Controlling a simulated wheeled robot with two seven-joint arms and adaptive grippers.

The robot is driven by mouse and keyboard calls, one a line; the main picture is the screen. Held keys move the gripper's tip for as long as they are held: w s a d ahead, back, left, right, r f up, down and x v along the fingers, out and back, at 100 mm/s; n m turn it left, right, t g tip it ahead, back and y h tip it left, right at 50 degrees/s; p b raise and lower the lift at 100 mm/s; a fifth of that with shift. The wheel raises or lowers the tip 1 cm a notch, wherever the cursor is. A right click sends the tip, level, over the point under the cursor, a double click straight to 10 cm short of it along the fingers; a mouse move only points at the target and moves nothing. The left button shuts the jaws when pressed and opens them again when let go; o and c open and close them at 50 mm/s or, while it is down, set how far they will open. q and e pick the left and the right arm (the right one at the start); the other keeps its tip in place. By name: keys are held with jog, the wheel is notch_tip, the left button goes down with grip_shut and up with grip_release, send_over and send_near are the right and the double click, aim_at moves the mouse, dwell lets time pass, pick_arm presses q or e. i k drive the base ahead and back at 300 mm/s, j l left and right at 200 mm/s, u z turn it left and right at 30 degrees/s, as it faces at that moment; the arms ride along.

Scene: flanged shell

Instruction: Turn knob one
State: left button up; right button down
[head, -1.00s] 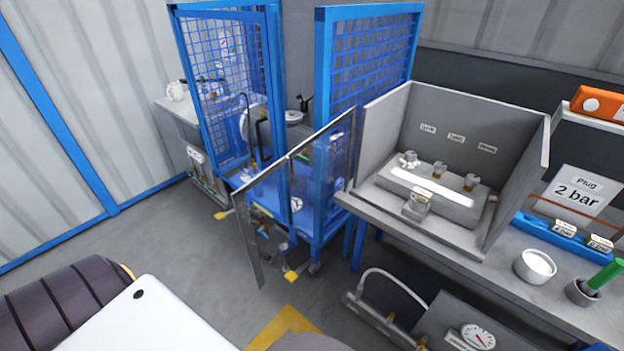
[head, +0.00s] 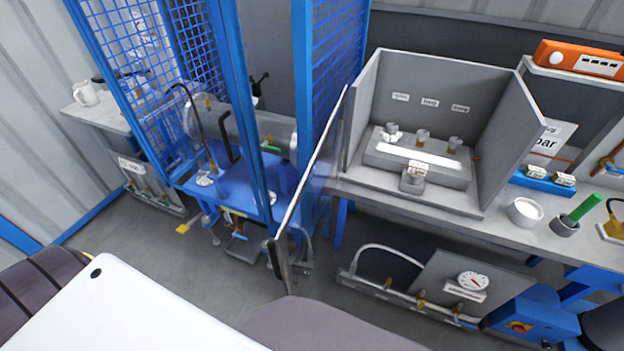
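Several small knobs or fittings stand on a grey block (head: 418,163) inside an open-fronted grey booth on the bench. The left one (head: 391,132) is whitish with lobes; the middle one (head: 422,137) and the right one (head: 455,144) are brass and grey. Three small labels (head: 430,103) are on the booth's back wall, too small to read surely. Which one is knob one I cannot tell. Neither of my grippers is in view; white and dark parts of my body fill the lower left.
A blue mesh cage (head: 300,90) with a tilted clear door (head: 312,190) stands left of the booth. A white bowl (head: 525,211) and a cup with a green-handled tool (head: 565,225) are on the bench. A gauge (head: 472,281) sits below. Grey floor lies between.

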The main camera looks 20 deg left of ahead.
aim_at(391, 127)
jog(key=j+z, duration=0.15)
jog(key=j, duration=0.35)
jog(key=k+j+z, duration=0.15)
jog(key=j, duration=0.3)
jog(key=j+z, duration=0.15)
jog(key=j, duration=0.3)
